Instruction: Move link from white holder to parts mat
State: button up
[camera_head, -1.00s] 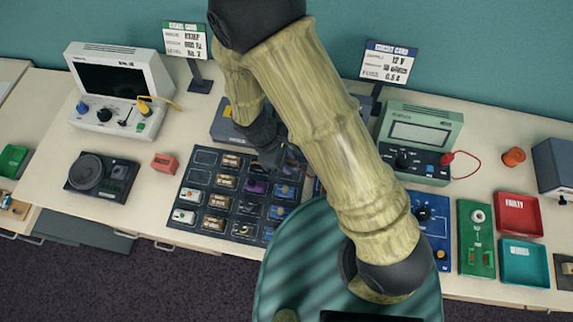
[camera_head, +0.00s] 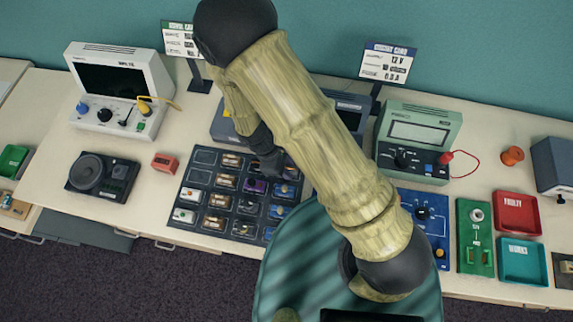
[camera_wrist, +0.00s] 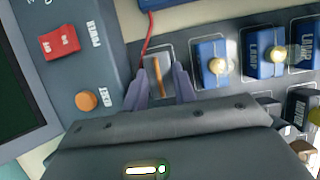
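The parts mat is the dark mat with outlined cells (camera_head: 205,158) in the middle of the bench, with several parts on it. In the wrist view, a small grey piece with an orange-brown strip (camera_wrist: 157,66), seemingly the link, lies at an outlined cell of the mat. My gripper (camera_wrist: 160,82) has a finger on each side of this piece, with visible gaps between. In the head view my gripper (camera_head: 268,163) is low over the mat's upper right, partly hidden by my arm. I cannot make out a white holder.
Blue lamp blocks (camera_wrist: 212,62) stand right of the fingers. A grey device with a red power switch (camera_wrist: 58,42) is close on the left. A red wire (camera_wrist: 148,35) runs just beyond the fingertips. A green meter (camera_head: 418,140) and red tray (camera_head: 517,213) stand to the right.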

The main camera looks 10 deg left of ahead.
jog(key=shift+o, duration=0.7)
jog(key=shift+r, duration=0.2)
jog(key=shift+a+r, duration=0.3)
jog(key=shift+r, duration=0.2)
jog(key=b+v, duration=0.1)
jog(key=v, duration=0.9)
jog(key=shift+r+b, duration=0.4)
